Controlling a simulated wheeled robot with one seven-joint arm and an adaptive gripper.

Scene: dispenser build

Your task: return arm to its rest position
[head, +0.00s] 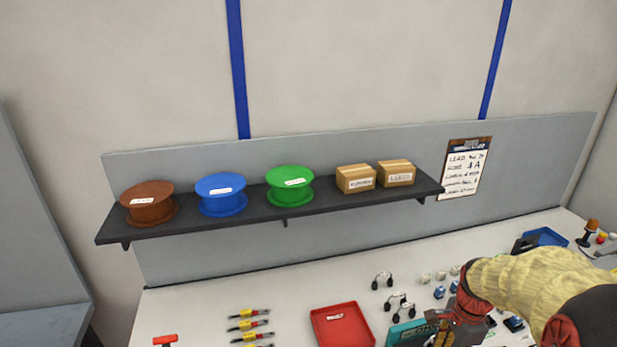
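My arm, with a pale yellow sleeve and dark red joints, reaches in from the lower right in the head view. My gripper (440,340) is at the bottom edge, over the white workbench (220,300). It overlaps a teal item (405,332) with dark lettering; whether they touch I cannot tell. The fingertips are small, dark and partly cut off, so I cannot see whether they are open or shut, or whether anything is held.
A red tray (342,328) lies left of my gripper, with several yellow-handled tools (248,325) farther left. Small parts (440,291) and a blue tray (545,237) are near my arm. A dark shelf (255,217) bears spools and boxes above.

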